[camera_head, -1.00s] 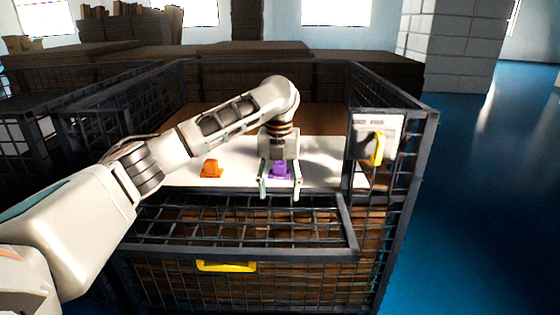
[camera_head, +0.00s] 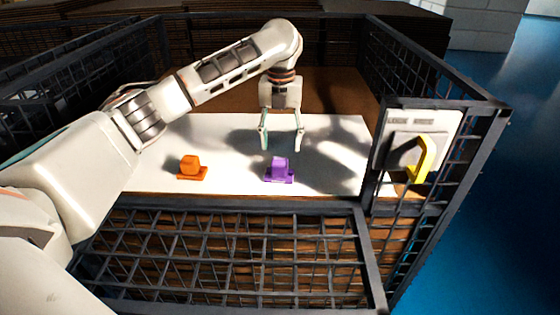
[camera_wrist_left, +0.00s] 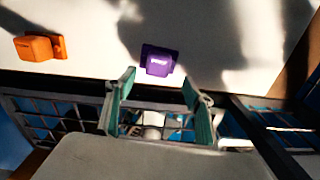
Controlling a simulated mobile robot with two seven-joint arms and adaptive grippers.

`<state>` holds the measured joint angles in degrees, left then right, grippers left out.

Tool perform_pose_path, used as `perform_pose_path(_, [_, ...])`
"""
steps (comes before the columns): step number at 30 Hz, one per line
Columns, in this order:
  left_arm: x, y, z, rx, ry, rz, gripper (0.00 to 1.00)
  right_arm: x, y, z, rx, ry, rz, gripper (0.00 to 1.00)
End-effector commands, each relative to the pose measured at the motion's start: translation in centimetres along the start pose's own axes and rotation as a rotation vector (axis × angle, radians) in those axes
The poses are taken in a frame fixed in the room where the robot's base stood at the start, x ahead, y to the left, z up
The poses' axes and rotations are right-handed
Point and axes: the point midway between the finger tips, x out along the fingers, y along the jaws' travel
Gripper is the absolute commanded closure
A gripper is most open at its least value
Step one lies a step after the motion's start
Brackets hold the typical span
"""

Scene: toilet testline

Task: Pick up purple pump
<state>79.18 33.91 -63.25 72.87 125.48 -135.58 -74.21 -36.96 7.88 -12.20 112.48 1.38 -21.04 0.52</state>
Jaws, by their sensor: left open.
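The purple pump (camera_head: 279,170) stands on a white board (camera_head: 225,137) inside a wire cage. My left gripper (camera_head: 281,147) is open and empty. In the head view its fingertips show just above the pump in the picture, pointing down. In the left wrist view the pump (camera_wrist_left: 159,61) lies beyond the fingertips, and the open fingers (camera_wrist_left: 160,84) are apart with nothing between them but the cage below. My right gripper is not in view.
An orange pump-like part (camera_head: 191,168) stands on the board to the left of the purple pump. The cage's front mesh wall (camera_head: 230,262) rises near the board's front edge. A panel with a yellow handle (camera_head: 422,160) is on the right.

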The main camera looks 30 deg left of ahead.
Motion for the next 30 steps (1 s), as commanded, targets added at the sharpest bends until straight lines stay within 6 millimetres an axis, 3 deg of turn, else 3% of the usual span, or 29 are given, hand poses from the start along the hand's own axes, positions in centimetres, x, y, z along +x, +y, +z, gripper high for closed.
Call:
perform_pose_path(13, [3.8, 0.1, 0.0, 0.001, 0.002, 0.000, 0.47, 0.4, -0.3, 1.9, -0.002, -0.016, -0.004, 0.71])
perform_pose_path(21, [7.6, 0.3, 0.1, 0.001, 0.002, -0.001, 0.47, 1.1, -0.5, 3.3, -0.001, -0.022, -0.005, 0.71])
perform_pose_path(29, [7.8, 0.4, 0.1, 0.002, -0.002, -0.001, 0.47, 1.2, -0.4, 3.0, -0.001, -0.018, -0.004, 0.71])
perform_pose_path(30, [7.8, 0.4, 0.1, 0.002, -0.002, -0.001, 0.55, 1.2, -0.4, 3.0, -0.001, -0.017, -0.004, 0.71])
